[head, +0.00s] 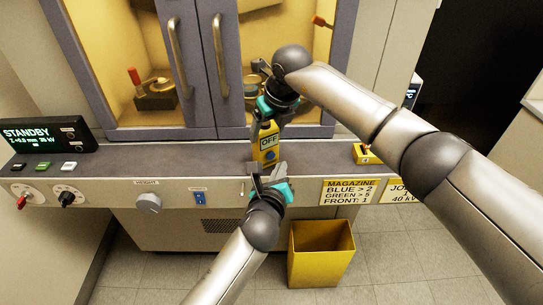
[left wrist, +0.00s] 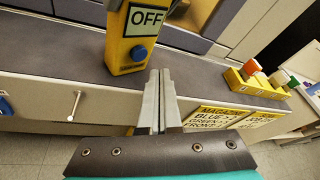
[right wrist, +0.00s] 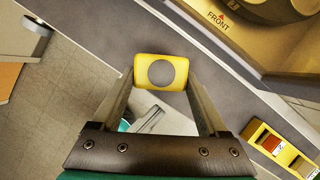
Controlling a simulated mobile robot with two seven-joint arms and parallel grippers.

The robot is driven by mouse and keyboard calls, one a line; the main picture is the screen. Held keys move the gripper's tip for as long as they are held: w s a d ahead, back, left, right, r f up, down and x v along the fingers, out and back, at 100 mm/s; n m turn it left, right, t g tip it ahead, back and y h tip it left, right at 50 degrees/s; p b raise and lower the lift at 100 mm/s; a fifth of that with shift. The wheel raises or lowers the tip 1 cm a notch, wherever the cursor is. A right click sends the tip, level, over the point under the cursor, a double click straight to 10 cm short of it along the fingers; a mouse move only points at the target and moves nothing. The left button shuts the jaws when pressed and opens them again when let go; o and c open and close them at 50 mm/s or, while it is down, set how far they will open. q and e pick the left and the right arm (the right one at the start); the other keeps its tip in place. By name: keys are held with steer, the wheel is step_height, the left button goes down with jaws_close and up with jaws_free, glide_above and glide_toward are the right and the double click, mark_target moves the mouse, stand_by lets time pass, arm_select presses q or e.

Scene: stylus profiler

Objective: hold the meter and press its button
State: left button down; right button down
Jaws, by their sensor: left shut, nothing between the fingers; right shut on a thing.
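The yellow meter (head: 268,147) stands upright at the counter's front edge, and its display reads OFF. The left wrist view shows the meter (left wrist: 126,50) with its round blue button (left wrist: 138,53) below the display. My right gripper (head: 270,118) is shut on the meter's upper part from above; the right wrist view looks down on the meter's top (right wrist: 160,60) between the fingers. My left gripper (head: 267,172) is shut and empty, just below and in front of the meter. In the left wrist view its fingertips (left wrist: 158,75) are a little right of and below the button, apart from it.
A yellow magazine (left wrist: 254,85) with coloured blocks sits on the counter to the right. A cabinet with handled doors (head: 190,60) stands behind. A STANDBY panel (head: 45,136) is at the left. A yellow bin (head: 320,252) stands on the floor below.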

arm_select(q)
steer(key=shift+w+a, duration=0.35)
steer(key=shift+w, duration=0.25)
arm_select(e)
steer(key=shift+s+f, duration=0.15)
steer(key=shift+f, duration=0.15)
arm_select(q)
steer(key=shift+w, duration=0.15)
stand_by(1.3)
steer(key=shift+w+a, duration=0.2)
steer(key=shift+w, duration=0.05)
steer(key=shift+w+a, duration=0.25)
steer(key=shift+w, duration=0.1)
stand_by(0.9)
steer(key=shift+s+d, duration=0.45)
steer(key=shift+s, duration=0.3)
steer(key=s, duration=0.1)
steer(key=s+d, duration=0.1)
steer(key=s, duration=0.1)
steer(key=s+d, duration=0.1)
steer(key=shift+s+d, duration=0.15)
steer(key=shift+d, duration=0.1)
